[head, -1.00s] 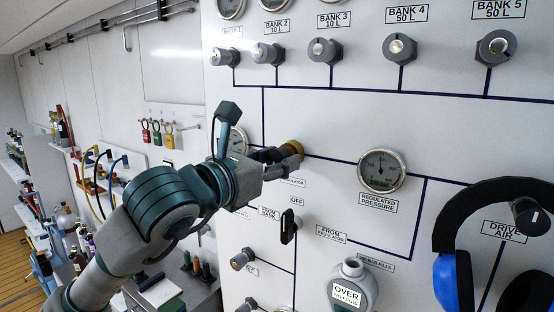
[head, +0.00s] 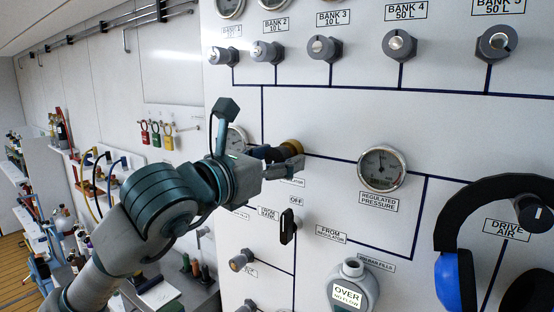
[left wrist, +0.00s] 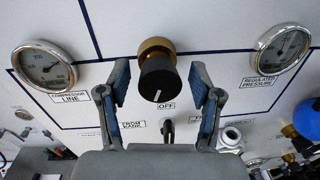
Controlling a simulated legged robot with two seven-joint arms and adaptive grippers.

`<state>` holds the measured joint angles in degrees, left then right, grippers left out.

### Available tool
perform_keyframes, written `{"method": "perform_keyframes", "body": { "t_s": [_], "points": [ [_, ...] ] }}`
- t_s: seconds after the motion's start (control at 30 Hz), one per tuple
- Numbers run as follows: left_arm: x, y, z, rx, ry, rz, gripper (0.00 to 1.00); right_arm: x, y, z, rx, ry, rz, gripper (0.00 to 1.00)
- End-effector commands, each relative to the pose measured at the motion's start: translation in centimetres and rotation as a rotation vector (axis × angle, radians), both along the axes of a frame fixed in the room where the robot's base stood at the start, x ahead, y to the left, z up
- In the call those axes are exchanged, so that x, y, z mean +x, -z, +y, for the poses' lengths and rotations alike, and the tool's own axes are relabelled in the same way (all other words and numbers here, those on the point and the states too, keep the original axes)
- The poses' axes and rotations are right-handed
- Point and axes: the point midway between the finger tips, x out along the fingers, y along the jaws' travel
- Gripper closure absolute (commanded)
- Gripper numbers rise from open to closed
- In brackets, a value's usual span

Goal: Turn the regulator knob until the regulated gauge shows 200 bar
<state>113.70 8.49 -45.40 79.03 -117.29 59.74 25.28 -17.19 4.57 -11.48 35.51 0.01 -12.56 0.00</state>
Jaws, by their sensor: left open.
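The regulator knob (head: 291,146) is brass with a black front face and a white pointer line; it shows large in the left wrist view (left wrist: 157,78). My left gripper (head: 284,160) is at the knob, with its fingers open. In the left wrist view its two blue-padded fingers (left wrist: 160,88) stand apart, one on each side of the knob, with gaps showing between pads and knob. My right gripper is out of view.
A black OFF lever (head: 289,226) sits below the knob. The compressor line gauge (left wrist: 43,66) is to the left. Bank valves (head: 397,45) line the panel above.

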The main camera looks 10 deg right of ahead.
Motion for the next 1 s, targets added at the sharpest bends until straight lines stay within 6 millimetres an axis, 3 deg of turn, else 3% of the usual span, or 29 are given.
{"method": "perform_keyframes", "body": {
  "t_s": [0.17,0.6,1.0],
  "points": [
    [-0.8,0.0,1.1,-0.001,-0.001,-0.002,0.35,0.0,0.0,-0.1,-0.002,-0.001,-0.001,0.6],
    [-6.5,0.1,7.8,0.001,-0.001,0.001,0.35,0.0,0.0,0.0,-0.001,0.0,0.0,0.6],
    [-7.6,0.2,9.0,0.001,0.0,0.002,0.35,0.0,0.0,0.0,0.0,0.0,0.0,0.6]
  ]
}}
